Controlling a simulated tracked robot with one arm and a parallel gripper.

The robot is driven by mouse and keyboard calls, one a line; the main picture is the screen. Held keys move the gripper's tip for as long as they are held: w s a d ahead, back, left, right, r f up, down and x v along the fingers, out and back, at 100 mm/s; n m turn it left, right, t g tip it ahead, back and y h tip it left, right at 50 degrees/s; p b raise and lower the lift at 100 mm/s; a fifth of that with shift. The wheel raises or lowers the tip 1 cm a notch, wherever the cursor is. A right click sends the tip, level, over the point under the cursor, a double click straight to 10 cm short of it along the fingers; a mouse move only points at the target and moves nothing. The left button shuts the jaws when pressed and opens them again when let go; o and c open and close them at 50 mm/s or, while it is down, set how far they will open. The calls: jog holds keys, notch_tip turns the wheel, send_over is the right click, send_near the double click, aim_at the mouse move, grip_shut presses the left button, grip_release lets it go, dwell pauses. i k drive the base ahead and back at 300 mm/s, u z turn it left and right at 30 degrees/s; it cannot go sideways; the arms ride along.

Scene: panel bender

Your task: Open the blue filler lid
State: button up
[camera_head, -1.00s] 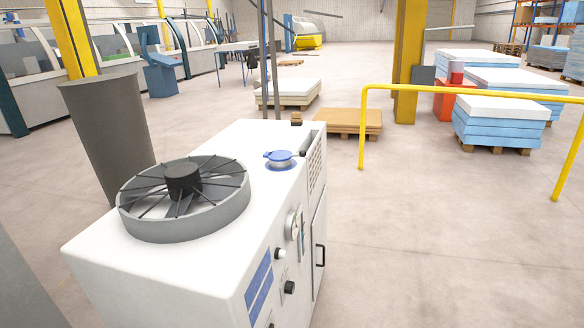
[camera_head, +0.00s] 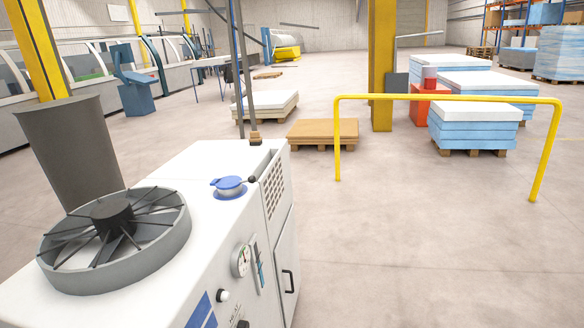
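The blue filler lid (camera_head: 229,183) sits closed on a short pale neck on top of the white machine cabinet (camera_head: 190,160), near its right edge. A small blue tab sticks out on the lid's left side. A dark ball-ended knob (camera_head: 252,180) is just right of the lid. My gripper is not in view.
A round fan (camera_head: 113,222) in a grey ring stands on the cabinet's near left, with a dark grey cylinder (camera_head: 70,150) behind it. A gauge (camera_head: 240,261) and black handle (camera_head: 289,281) are on the cabinet's side. A yellow rail (camera_head: 450,97) stands right; floor between is clear.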

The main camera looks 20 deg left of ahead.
aim_at(228, 182)
jog(key=i, duration=1.2)
jog(key=u, duration=0.75)
jog(key=i, duration=0.35)
jog(key=u, duration=0.35)
